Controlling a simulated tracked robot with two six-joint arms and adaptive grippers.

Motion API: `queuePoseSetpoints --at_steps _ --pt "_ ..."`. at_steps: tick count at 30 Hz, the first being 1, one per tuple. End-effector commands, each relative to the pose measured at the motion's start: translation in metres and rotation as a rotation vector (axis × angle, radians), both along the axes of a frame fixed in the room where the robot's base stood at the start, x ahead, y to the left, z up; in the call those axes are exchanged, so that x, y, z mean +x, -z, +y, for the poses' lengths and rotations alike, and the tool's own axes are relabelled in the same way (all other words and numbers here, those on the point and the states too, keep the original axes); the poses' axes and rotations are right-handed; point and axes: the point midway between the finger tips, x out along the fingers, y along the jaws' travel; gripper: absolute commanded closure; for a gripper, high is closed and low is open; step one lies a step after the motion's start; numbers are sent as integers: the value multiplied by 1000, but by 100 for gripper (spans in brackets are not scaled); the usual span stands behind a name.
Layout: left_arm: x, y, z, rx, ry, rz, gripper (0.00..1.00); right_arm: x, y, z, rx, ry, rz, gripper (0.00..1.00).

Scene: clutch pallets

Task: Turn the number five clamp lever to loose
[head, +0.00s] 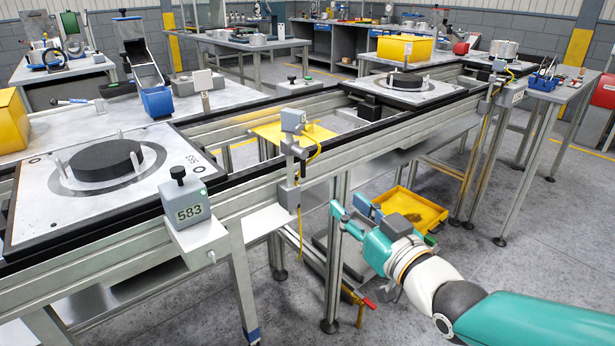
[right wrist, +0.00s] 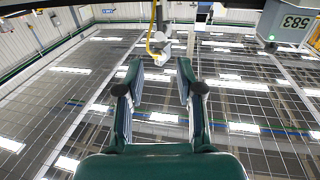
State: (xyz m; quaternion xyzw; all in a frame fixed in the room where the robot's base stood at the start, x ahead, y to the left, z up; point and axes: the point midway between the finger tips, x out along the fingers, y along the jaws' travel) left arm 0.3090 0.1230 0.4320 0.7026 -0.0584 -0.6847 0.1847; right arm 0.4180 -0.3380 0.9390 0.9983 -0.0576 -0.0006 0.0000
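My right gripper (head: 348,210) is in front of the conveyor frame, below rail height, reaching left. In the right wrist view its two fingers (right wrist: 159,78) stand apart with nothing between them. No lever marked five can be made out. A grey box marked 583 (head: 190,212) with a black knob is on the near side of the conveyor, left of my right gripper; it also shows in the right wrist view (right wrist: 291,24). A small red-ended handle (head: 369,303) shows low by a frame leg, below my right gripper. My left gripper is not in view.
A pallet (head: 40,215) with a dark disc lies on the near conveyor, and another pallet (head: 430,92) lies farther along. A grey sensor post (head: 291,160) with a yellow cable rises left of my right gripper. A yellow tray (head: 425,209) sits low behind it. The front floor is clear.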

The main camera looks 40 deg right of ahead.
Motion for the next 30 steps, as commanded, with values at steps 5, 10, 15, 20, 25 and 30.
queuePoseSetpoints --at_steps 5,10,15,20,25,30 --pt "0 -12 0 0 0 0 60 12 -5 -1 1 -1 0 64" --pt "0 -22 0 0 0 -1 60 33 -2 -3 1 -2 2 64" --pt "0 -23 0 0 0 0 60 69 -1 -8 2 -2 1 64" --pt "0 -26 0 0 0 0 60 104 -1 -12 1 -1 0 64" --pt "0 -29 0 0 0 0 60 136 -1 -16 0 0 0 64" --pt "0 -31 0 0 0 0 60 156 -1 -19 0 1 0 64"
